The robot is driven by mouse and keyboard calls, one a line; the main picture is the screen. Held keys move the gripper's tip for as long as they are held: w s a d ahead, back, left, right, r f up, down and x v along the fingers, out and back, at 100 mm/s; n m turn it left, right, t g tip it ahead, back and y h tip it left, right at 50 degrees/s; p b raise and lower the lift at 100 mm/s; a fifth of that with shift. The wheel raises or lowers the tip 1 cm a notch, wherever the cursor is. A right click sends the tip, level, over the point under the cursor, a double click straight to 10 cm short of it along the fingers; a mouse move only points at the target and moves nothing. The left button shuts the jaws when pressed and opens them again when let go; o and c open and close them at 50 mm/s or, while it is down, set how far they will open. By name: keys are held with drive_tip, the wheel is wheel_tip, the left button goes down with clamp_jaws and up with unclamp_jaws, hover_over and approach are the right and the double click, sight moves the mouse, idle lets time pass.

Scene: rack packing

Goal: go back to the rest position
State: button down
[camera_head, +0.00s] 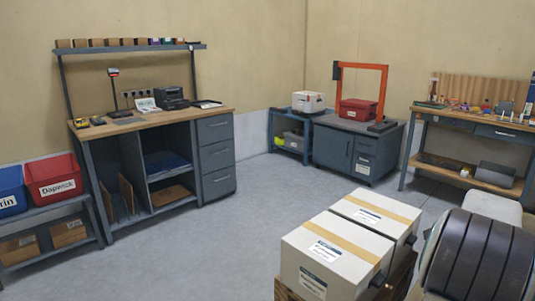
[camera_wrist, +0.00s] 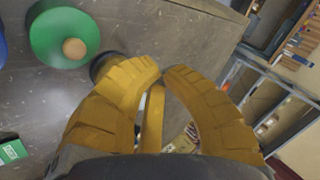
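My gripper (camera_wrist: 163,72) shows in the wrist view as thick yellow ribbed fingers. Their tips are almost together, and I see nothing held between them. In the wrist view a grey surface lies beyond the fingers. A green disc (camera_wrist: 50,38) with an orange-brown round knob is on it at the upper left. A dark round thing (camera_wrist: 101,62) is partly hidden behind the left finger. My gripper does not show in the head view.
White boxes (camera_head: 322,250) with tan tape stand close at the lower middle. A workbench (camera_head: 150,122) and red and blue bins (camera_head: 55,180) are at the left. A grey cabinet (camera_head: 335,150) and another bench (camera_head: 470,123) stand at the back. The middle floor is clear.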

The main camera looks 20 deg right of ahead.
drive_tip(key=w+a+n+t+y, duration=0.1)
drive_tip(key=w+a+n, duration=0.3)
drive_tip(key=a, duration=0.5)
drive_tip(key=w+a+n+y, duration=0.2)
drive_tip(key=w+a+n, duration=0.15)
drive_tip(key=a, duration=0.55)
drive_tip(key=w+a+n+t+y, duration=0.1)
drive_tip(key=w+a+n, duration=0.25)
drive_tip(key=a, duration=0.55)
drive_tip(key=s+a+f+n+g+y, duration=0.1)
drive_tip(key=s+a+f+n+y, duration=0.15)
drive_tip(key=s+a+n, duration=0.65)
drive_tip(key=s+a+f+n+g+y, duration=0.1)
drive_tip(key=s+a+f+n+g, duration=0.15)
drive_tip(key=a+n, duration=0.75)
drive_tip(key=a+r+m+t+p, duration=0.1)
drive_tip(key=a+r+m+p, duration=0.1)
drive_tip(key=r+p, duration=0.5)
drive_tip(key=s+a+r+m+t+p, duration=0.1)
drive_tip(key=a+r+m+p, duration=0.1)
drive_tip(key=r+p, duration=0.5)
wheel_tip(320, 180, up, 2)
drive_tip(key=shift+r+p, duration=0.1)
drive_tip(key=shift+p, duration=0.3)
